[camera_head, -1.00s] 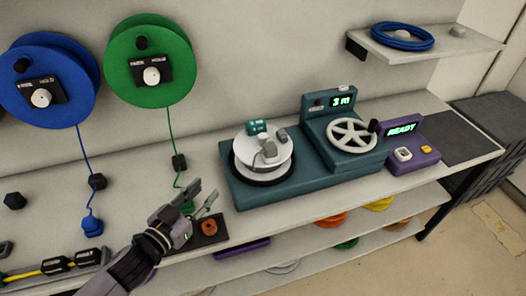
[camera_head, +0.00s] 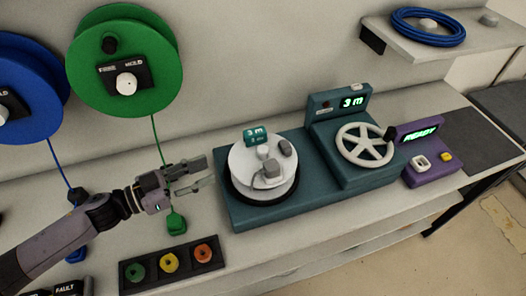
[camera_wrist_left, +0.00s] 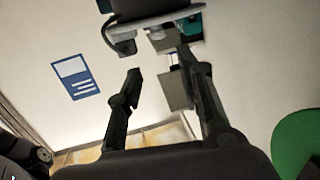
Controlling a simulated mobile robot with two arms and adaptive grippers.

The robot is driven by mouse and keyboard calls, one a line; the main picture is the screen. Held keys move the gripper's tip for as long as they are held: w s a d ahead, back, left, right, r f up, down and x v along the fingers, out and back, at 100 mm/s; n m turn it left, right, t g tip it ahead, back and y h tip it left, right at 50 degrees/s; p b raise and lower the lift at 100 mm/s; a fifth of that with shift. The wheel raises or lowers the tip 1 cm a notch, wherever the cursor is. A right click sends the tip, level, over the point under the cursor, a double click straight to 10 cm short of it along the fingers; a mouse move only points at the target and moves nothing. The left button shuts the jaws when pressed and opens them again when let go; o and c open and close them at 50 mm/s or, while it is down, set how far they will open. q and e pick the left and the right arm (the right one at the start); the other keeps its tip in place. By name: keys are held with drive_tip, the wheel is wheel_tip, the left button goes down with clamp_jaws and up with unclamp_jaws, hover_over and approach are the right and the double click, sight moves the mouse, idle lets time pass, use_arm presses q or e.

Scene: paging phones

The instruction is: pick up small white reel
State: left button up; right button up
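The small white reel (camera_head: 248,178) sits flat on the dark round plate at the left of the teal machine (camera_head: 310,194). In the left wrist view the left gripper (camera_wrist_left: 158,72) also shows parted, empty fingers; the reel cannot be made out there. My right gripper is in neither view.
A white crank wheel (camera_head: 364,145) stands on the machine's right, beside a purple "READY" box (camera_head: 434,172). A black tray (camera_head: 213,251) with coloured rings lies in front. Green (camera_head: 150,45) and blue (camera_head: 38,125) spools hang on the wall. A shelf (camera_head: 450,48) is upper right.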

use_arm(q)
drive_tip(key=p, duration=0.3)
approach(263, 149)
drive_tip(key=shift+w+d+r, duration=0.1)
drive_tip(key=shift+w+d, duration=0.05)
drive_tip(key=shift+d, duration=0.3)
drive_tip(key=shift+w+d+r, duration=0.1)
drive_tip(key=shift+w+d, duration=0.05)
drive_tip(key=shift+d, duration=0.3)
drive_tip(key=x, duration=0.3)
drive_tip(key=shift+w+d+f, duration=0.1)
drive_tip(key=shift+w+f, duration=0.1)
drive_tip(key=shift+w+d+p, duration=0.2)
drive_tip(key=shift+d+p, duration=0.1)
drive_tip(key=shift+p, duration=0.05)
drive_tip(key=p+x, duration=0.1)
drive_tip(key=x, duration=0.2)
drive_tip(key=shift+w+d+f, duration=0.1)
drive_tip(key=shift+w+f, duration=0.1)
drive_tip(key=shift+w+d+f, duration=0.1)
drive_tip(key=shift+w+d, duration=0.1)
drive_tip(key=shift+d, duration=0.2)
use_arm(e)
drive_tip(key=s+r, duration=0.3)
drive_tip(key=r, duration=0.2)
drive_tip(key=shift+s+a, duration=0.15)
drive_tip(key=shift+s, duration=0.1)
use_arm(q)
drive_tip(key=shift+c, duration=0.5)
